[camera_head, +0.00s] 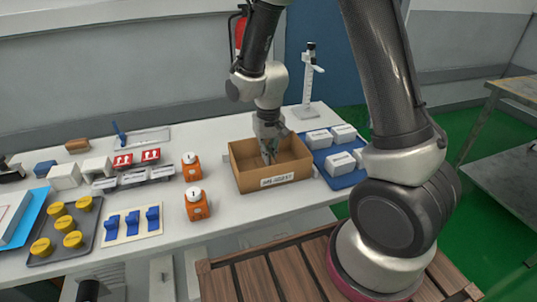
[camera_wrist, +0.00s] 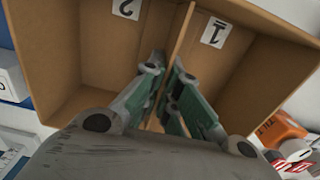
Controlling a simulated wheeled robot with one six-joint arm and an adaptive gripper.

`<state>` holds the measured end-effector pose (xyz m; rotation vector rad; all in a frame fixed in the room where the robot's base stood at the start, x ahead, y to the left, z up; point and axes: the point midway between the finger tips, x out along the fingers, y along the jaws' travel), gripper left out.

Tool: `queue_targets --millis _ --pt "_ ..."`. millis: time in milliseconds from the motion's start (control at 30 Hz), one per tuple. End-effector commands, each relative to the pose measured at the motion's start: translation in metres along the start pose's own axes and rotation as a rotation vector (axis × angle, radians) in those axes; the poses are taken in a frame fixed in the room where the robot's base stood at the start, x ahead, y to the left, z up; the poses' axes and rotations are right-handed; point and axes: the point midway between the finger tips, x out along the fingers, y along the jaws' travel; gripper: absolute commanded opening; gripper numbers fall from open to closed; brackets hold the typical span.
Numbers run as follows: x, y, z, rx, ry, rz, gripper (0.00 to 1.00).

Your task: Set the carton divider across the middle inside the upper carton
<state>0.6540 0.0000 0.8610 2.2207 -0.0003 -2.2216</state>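The open brown carton (camera_head: 282,180) stands on the white counter with a printed label on its front wall. In the wrist view the carton (camera_wrist: 55,50) fills most of the picture. The thin brown carton divider (camera_wrist: 182,32) stands on edge inside it, between the white labels 2 (camera_wrist: 127,8) and 1 (camera_wrist: 215,32), near the middle. My gripper (camera_head: 268,155) reaches down into the carton. In the wrist view its green-padded fingers (camera_wrist: 168,68) lie on both sides of the divider and look closed on it. The divider's lower edge is hidden.
A blue tray (camera_head: 342,181) with several white boxes stands close right of the carton. Two orange items with white tops (camera_head: 196,204) stand to its left. Farther left are blue clips (camera_head: 132,222) and a dark tray (camera_head: 75,252) of yellow-capped items. A white stand (camera_head: 307,85) is behind.

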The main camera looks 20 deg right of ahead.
Motion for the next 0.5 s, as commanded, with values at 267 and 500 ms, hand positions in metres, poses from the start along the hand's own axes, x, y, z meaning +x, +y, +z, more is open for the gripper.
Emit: queue_targets --millis 267,500 --pt "0.0025 0.0000 0.0001 0.000 0.000 0.000 0.21" --pt "0.0024 0.0000 0.0000 0.000 0.000 0.000 0.30"
